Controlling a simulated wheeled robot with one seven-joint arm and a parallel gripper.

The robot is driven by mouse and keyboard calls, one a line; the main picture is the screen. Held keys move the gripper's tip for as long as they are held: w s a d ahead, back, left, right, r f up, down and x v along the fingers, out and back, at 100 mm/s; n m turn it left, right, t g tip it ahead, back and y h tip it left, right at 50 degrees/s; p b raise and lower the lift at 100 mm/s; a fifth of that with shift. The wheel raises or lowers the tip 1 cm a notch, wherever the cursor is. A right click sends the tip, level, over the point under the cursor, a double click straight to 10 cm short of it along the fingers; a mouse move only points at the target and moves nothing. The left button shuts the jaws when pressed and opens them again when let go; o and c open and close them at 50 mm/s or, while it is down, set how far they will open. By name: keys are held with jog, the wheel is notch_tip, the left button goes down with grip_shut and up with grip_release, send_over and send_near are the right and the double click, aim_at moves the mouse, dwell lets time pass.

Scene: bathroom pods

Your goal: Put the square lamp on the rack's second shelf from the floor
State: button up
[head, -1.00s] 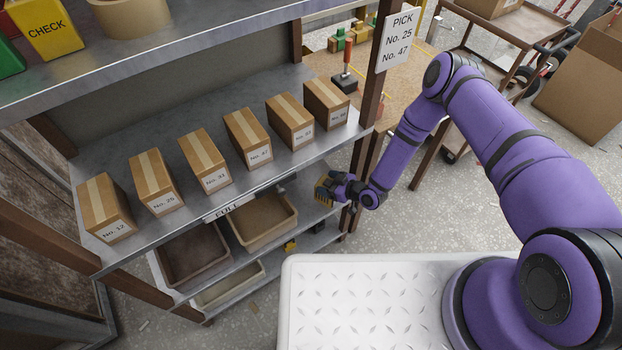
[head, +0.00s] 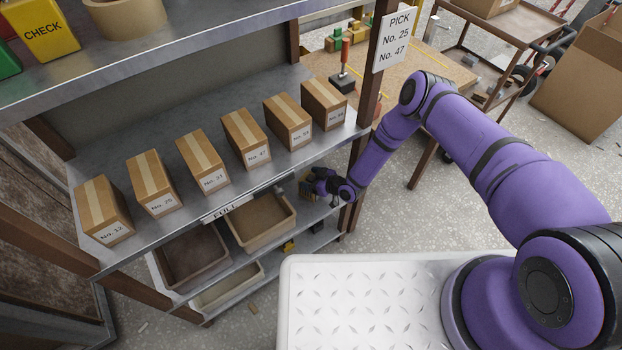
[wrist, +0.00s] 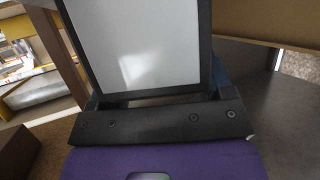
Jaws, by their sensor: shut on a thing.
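My gripper (head: 313,185) is shut on the square lamp. The lamp's pale square face (wrist: 138,45) with its black frame fills the upper middle of the wrist view. The gripper and lamp are at the right end of the rack, below the shelf with the boxes and over the right part of the shelf with the bins (head: 312,213). I cannot tell whether the lamp touches that shelf.
A tan bin (head: 262,236) and a brown bin (head: 190,272) stand left of the gripper. Numbered cardboard boxes (head: 243,140) line the shelf above. A rack post (head: 368,95) rises close to my arm. A small yellow object (head: 288,246) lies lower down.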

jog(key=o, duration=1.6)
jog(key=shift+f, duration=0.1)
jog(key=v, duration=0.7)
jog(key=shift+s+d, duration=0.15)
jog(key=shift+d, duration=0.1)
